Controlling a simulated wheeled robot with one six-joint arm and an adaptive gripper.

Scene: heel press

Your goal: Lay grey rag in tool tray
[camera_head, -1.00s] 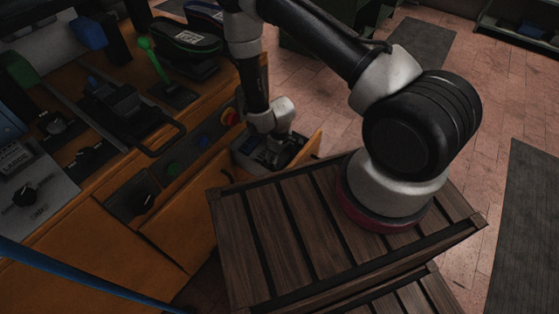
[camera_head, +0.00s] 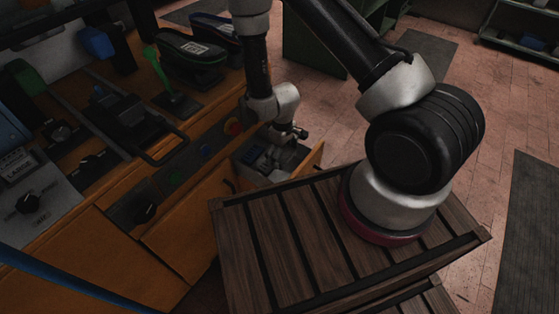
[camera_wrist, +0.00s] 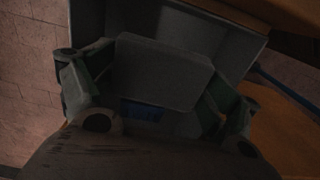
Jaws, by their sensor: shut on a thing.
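The grey rag (camera_wrist: 180,75) shows in the wrist view as a flat, pale grey slab between the fingers of my gripper (camera_wrist: 160,92), which is shut on it. Behind it is a grey box-like wall, which looks like the tool tray (camera_wrist: 232,35). In the head view, the grey tool tray (camera_head: 288,162) sits in the opened orange drawer, with dark and bluish items at its left end. My gripper (camera_head: 292,133) is just above and behind the tray there. The rag cannot be made out in the head view, and I cannot tell whether it touches the tray.
The orange drawer front (camera_head: 312,160) stands out from the machine, close to a slatted wooden crate (camera_head: 300,235). A red button (camera_head: 233,127) and a bent black handle (camera_head: 172,152) are on the machine at left. Open tiled floor (camera_head: 320,105) lies beyond the drawer.

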